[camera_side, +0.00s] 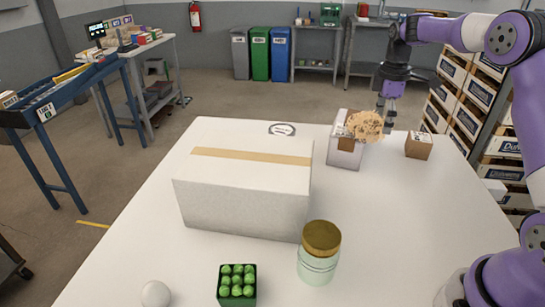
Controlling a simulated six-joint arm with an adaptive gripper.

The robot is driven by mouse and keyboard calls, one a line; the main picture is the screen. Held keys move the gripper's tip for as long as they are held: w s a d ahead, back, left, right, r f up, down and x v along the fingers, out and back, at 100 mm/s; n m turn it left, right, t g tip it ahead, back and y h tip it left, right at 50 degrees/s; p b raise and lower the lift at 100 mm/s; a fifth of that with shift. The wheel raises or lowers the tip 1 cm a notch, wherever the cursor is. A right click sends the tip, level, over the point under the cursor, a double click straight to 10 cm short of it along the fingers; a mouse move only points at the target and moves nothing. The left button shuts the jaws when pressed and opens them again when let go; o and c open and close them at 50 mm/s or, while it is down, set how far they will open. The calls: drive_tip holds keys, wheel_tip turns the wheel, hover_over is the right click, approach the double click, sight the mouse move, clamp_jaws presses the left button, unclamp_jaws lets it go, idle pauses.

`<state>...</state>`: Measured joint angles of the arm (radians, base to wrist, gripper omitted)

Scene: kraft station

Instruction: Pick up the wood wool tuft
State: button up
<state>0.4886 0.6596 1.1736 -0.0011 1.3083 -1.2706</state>
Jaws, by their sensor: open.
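The wood wool tuft (364,126) is a tan, speckled, rounded clump at the back right of the white table, by the top of a small white box (345,157). I cannot tell whether it rests on that box or stands behind or in front of it. My gripper (386,125) points down just right of the tuft, its dark fingers close to the tuft's right edge. The gripper is open. Whether a finger touches the tuft is not clear.
A large white taped carton (245,200) fills the table's middle left. A gold-lidded jar (319,262), a green-filled tray (237,291) and a white ball (155,294) stand in front. A small brown box (418,146) is at right.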

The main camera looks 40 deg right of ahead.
drive_tip(key=c, duration=0.8)
